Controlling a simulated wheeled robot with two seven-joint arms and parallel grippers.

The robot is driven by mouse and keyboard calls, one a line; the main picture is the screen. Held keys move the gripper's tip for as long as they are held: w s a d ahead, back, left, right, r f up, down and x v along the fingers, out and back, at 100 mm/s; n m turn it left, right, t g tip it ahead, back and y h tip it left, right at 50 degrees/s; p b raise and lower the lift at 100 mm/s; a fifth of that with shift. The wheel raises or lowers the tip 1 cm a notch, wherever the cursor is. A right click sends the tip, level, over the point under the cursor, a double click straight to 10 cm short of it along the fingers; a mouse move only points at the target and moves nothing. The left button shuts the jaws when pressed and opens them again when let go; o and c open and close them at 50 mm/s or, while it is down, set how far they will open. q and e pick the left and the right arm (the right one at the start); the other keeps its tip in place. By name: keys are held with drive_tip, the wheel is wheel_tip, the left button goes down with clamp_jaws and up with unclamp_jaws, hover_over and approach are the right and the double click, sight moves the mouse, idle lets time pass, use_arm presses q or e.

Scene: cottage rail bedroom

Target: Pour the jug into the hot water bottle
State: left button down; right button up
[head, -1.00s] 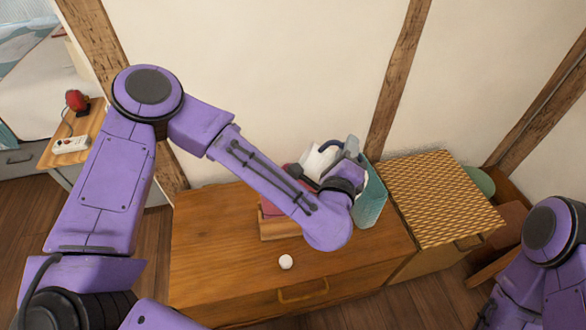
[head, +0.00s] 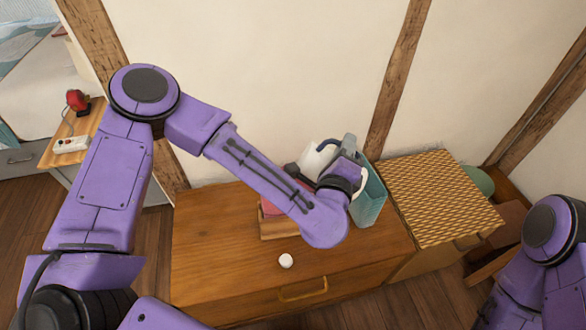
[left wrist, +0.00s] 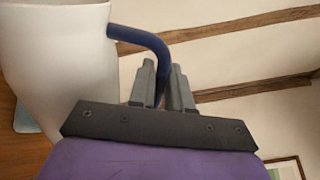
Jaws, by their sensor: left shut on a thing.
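The white jug (head: 316,158) with a dark blue handle (head: 348,143) is above the back of the wooden chest, partly hidden by my left wrist. In the left wrist view the jug (left wrist: 55,65) fills the left side, and its blue handle (left wrist: 145,38) runs down between my left gripper's fingers (left wrist: 161,82), which are shut on it. In the head view the left fingertips are hidden behind my wrist. A red item in a wooden holder (head: 280,228) shows partly behind my forearm; I cannot tell whether it is the hot water bottle. My right gripper is outside the picture.
A small white round cap (head: 286,261) lies on the chest top (head: 220,245). A woven-topped cabinet (head: 435,195) adjoins on the right. The chest's front left is clear.

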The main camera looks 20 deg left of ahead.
use_arm(q)
drive_tip(key=shift+a+r+n+p, duration=0.4)
drive_tip(key=shift+r+n+p, duration=0.1)
drive_tip(key=shift+p, duration=0.05)
idle(1.0)
drive_tip(key=d+f+m+b, duration=0.1)
drive_tip(key=f+m+b, duration=0.1)
drive_tip(key=f+b, duration=0.1)
drive_tip(key=d+f+m+b, duration=0.2)
drive_tip(key=b, duration=0.1)
drive_tip(key=d+f+m+b, duration=0.2)
drive_tip(key=f+b, duration=0.1)
drive_tip(key=shift+w+f+m, duration=0.15)
drive_tip(key=shift+f+m, duration=0.15)
drive_tip(key=shift+f, duration=0.05)
drive_tip(key=shift+w+d+r+p, duration=0.15)
drive_tip(key=shift+r+p, duration=0.1)
drive_tip(key=shift+p, duration=0.15)
drive_tip(key=shift+d+f+m+b, duration=0.3)
drive_tip(key=shift+f+m+b, duration=0.15)
drive_tip(key=shift+m+b, duration=0.15)
drive_tip(key=shift+d+f, duration=0.25)
drive_tip(key=shift+f, duration=0.05)
drive_tip(key=d+f+m+b, duration=0.4)
drive_tip(key=f+m+b, duration=0.1)
drive_tip(key=f+m, duration=0.1)
drive_tip(key=shift+w+f+m, duration=0.2)
drive_tip(key=shift+f+m, duration=0.1)
drive_tip(key=shift+f, duration=0.55)
drive_tip(key=shift+d, duration=0.15)
